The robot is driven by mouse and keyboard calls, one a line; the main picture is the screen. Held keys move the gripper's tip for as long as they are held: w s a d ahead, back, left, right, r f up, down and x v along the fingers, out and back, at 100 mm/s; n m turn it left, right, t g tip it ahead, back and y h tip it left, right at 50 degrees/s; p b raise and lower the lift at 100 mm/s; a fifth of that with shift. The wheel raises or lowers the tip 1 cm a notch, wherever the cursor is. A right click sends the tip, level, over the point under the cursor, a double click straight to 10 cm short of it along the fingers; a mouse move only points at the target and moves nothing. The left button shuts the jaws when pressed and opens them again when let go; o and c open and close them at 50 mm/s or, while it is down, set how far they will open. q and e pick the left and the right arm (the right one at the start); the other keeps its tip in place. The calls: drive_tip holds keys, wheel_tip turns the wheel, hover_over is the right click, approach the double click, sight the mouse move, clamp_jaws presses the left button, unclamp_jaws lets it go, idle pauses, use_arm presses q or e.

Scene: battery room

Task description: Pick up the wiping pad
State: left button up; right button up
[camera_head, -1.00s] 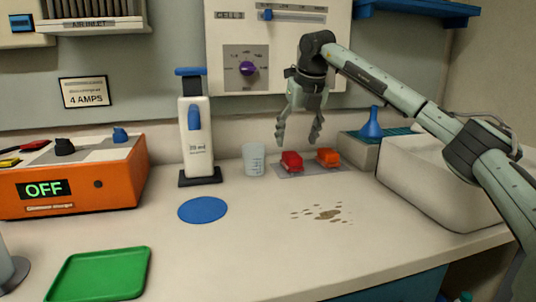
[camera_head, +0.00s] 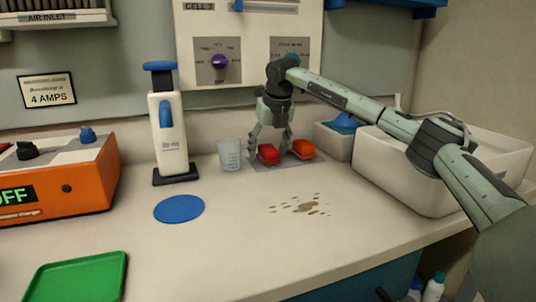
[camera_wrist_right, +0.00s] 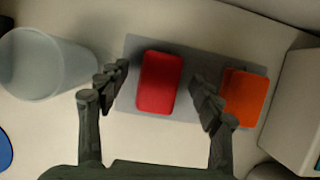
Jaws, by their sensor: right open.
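A red pad-like block (camera_head: 268,154) and an orange one (camera_head: 303,148) lie side by side on a grey mat (camera_head: 330,160) at the back of the counter. I cannot tell which one is the wiping pad. My right gripper (camera_head: 271,142) is open and points down over the red block. In the right wrist view the red block (camera_wrist_right: 159,83) lies between the two fingers (camera_wrist_right: 160,76), with nothing gripped. The orange block (camera_wrist_right: 244,97) is just right of the right finger, which partly overlaps it. My left gripper is out of view.
A clear beaker (camera_head: 230,154) stands close left of the mat, near the left finger. A white pump bottle (camera_head: 168,135) and blue disc (camera_head: 179,209) are farther left. A white basin (camera_head: 410,180) is at right. Brown spots (camera_head: 305,207) mark the open counter in front.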

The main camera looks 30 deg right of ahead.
sight(268, 147)
drive_tip(key=c, duration=1.3)
drive_tip(key=shift+o, duration=0.2)
drive_tip(key=shift+r, duration=0.15)
wheel_tip(268, 147, up, 10)
drive_tip(key=shift+f, duration=0.1)
